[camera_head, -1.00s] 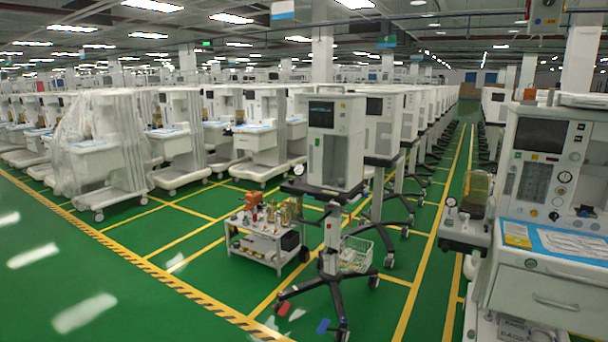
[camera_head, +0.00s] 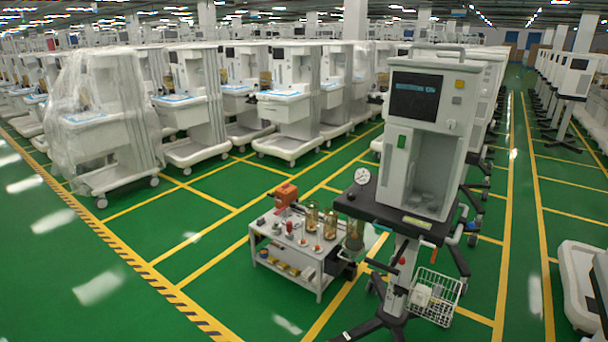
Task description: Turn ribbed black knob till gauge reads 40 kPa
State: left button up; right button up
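A small round white-faced gauge (camera_head: 362,176) sits at the left edge of the dark shelf of the nearest cart (camera_head: 428,140). Its needle and scale are too small to read. I cannot make out a ribbed black knob; the area around the gauge is dark and lacks detail. The cart has a grey-white housing with a dark screen (camera_head: 414,97) showing blue letters. Neither of my grippers is in view.
A low white trolley (camera_head: 297,252) with jars and an orange item stands left of the cart. A wire basket (camera_head: 435,297) hangs low on the cart. Plastic-wrapped machines (camera_head: 107,125) line the left. Green floor (camera_head: 150,300) is open at front left.

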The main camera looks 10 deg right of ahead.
aim_at(351, 196)
jog(key=i+j+z, duration=0.2)
jog(key=i, duration=0.3)
jog(key=i+j+z, duration=0.2)
jog(key=i, duration=0.25)
jog(key=i+j+z, duration=0.25)
jog(key=i, duration=0.2)
